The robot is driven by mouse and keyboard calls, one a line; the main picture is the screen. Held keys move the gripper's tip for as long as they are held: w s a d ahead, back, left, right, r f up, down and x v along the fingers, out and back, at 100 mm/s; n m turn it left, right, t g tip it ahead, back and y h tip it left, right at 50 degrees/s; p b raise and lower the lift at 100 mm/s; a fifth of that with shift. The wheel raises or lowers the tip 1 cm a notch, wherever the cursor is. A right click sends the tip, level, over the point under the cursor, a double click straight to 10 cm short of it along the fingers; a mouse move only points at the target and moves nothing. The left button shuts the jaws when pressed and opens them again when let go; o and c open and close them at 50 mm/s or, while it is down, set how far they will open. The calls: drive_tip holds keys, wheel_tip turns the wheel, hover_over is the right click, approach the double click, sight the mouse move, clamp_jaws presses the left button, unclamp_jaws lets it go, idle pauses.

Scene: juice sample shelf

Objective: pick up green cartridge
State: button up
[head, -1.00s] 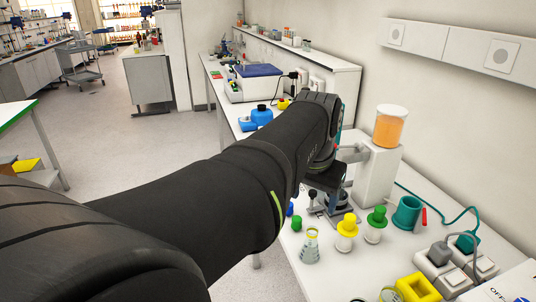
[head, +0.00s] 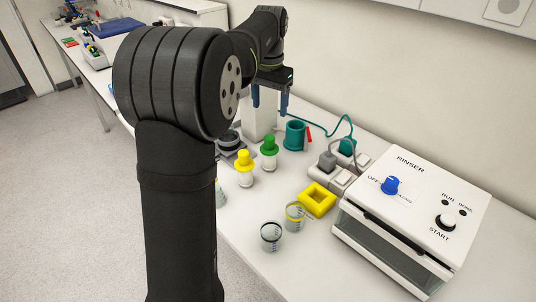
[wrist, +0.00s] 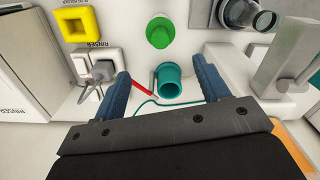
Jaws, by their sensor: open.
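The green cartridge (head: 269,150) has a green cap over a whitish body and stands upright on the white bench, between the yellow-capped cartridge and the teal cup. In the wrist view its green top (wrist: 160,33) shows beyond the teal cup (wrist: 168,84), near the upper middle. My gripper (head: 270,108) is open and empty, with its two blue fingers spread and pointing down behind the green cartridge. In the wrist view the fingers of my gripper (wrist: 163,80) appear on either side of the teal cup, apart from the green cartridge.
A yellow-capped cartridge (head: 244,167) stands left of the green one. A yellow square holder (head: 317,199), two glass beakers (head: 271,236) and a rinser box (head: 420,215) lie to the front right. A red pen (head: 309,132) and a green cable (head: 318,119) are by the teal cup.

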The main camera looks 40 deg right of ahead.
sight(270, 146)
wheel_tip(270, 146, down, 16)
drive_tip(key=shift+r, duration=0.2)
drive_tip(key=shift+d, duration=0.1)
drive_tip(key=c, duration=0.9)
